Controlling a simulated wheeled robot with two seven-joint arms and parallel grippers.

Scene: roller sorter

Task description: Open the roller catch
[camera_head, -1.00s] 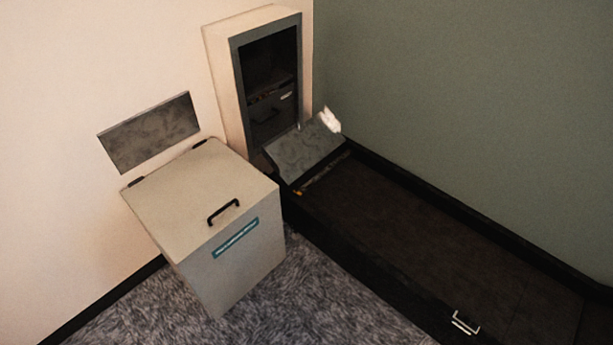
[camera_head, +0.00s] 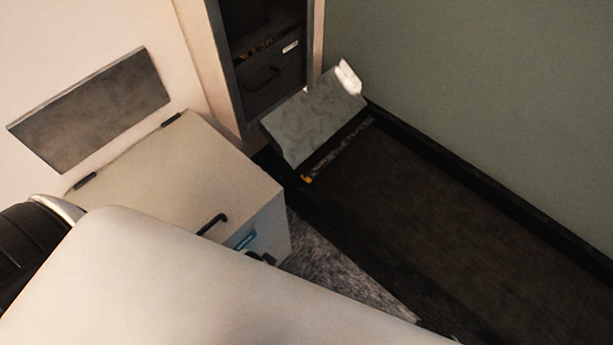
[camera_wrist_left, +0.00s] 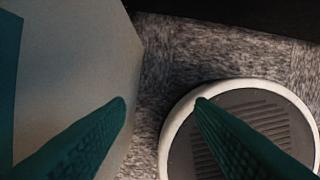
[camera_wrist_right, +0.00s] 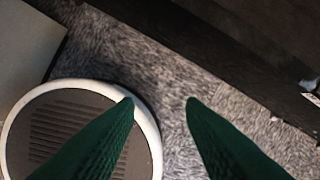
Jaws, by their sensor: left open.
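In the head view, a dark sorter bed (camera_head: 440,210) runs along the green wall. A tilted grey plate (camera_head: 312,118) stands at its far end, with a pale piece on its upper right corner. I cannot tell which part is the roller catch. A small pale metal piece (camera_wrist_right: 309,86) shows at the right edge of the right wrist view, by the bed's dark side. My left gripper (camera_wrist_left: 162,100) is open and empty over the floor, beside a pale box. My right gripper (camera_wrist_right: 160,101) is open and empty over the carpet. My white arm hides the head view's lower left.
A pale lidded bin (camera_head: 160,185) with a black handle stands left of the bed. A wall cabinet (camera_head: 215,75) holds a dark drawer (camera_head: 270,78) with a handle. A grey panel (camera_head: 95,108) is on the pale wall. Grey carpet (camera_head: 345,270) lies between bin and bed.

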